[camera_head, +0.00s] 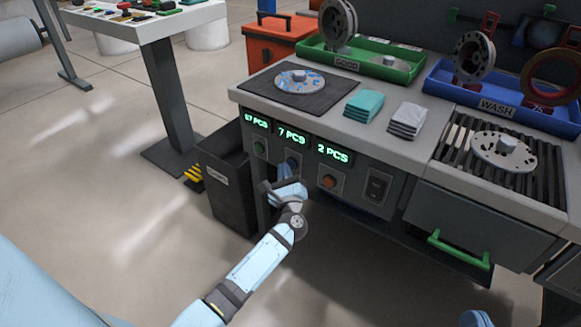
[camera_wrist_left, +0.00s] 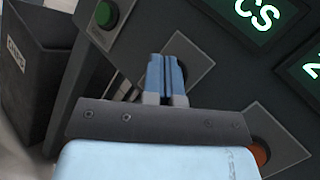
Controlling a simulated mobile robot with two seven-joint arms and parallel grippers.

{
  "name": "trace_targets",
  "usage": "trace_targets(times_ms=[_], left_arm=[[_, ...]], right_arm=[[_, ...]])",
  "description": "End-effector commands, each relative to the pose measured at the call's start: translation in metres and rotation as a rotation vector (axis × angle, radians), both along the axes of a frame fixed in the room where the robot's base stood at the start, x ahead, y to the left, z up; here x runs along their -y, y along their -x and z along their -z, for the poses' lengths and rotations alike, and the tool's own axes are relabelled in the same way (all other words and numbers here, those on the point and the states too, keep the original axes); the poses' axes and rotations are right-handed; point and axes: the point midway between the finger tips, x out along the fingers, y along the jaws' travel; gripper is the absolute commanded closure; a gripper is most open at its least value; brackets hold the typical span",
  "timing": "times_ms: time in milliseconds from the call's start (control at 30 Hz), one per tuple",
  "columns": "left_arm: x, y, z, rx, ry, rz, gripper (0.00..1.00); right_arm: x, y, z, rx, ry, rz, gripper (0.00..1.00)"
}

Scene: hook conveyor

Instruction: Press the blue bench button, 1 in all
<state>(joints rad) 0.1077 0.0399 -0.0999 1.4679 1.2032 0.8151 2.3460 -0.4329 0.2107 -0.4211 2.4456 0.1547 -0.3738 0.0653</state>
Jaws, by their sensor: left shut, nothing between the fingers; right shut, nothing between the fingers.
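The blue bench button (camera_head: 291,163) sits on a grey plate in the bench's front panel, under the "7 PCS" display (camera_head: 291,135). My left gripper (camera_head: 289,182) is right in front of it, with its fingers shut and empty. In the left wrist view the shut blue fingers (camera_wrist_left: 166,75) point at the middle grey plate (camera_wrist_left: 190,58) and hide the button. I cannot tell whether the fingertips touch it. The fingers of my right gripper do not show; only a light blue part of mine is at the bottom right edge.
A green button (camera_head: 259,149) is to the left and an orange-red button (camera_head: 329,181) to the right, with a dark switch (camera_head: 376,187) beyond. A dark bin (camera_head: 224,180) stands left of the panel. A green drawer handle (camera_head: 458,250) juts out at right.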

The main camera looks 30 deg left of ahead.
Motion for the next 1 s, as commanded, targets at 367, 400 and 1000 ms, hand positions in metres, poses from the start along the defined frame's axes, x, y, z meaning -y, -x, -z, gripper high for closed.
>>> trace_targets(times_ms=[367,400,1000], left_arm=[[0.0002,-0.0004,-0.0001,0.0,0.0,0.0,1.0],[0.0002,-0.0008,0.0001,0.0,0.0,0.0,1.0],[0.0008,-0.008,0.0002,0.0,0.001,-0.001,1.0]], right_arm=[[-0.0001,0.0005,0.0011,-0.002,0.0,0.0,1.0],[-0.0001,0.0005,0.0014,-0.001,0.0,0.0,1.0],[0.0002,0.0,0.0077,0.0,0.0,0.0,1.0]])
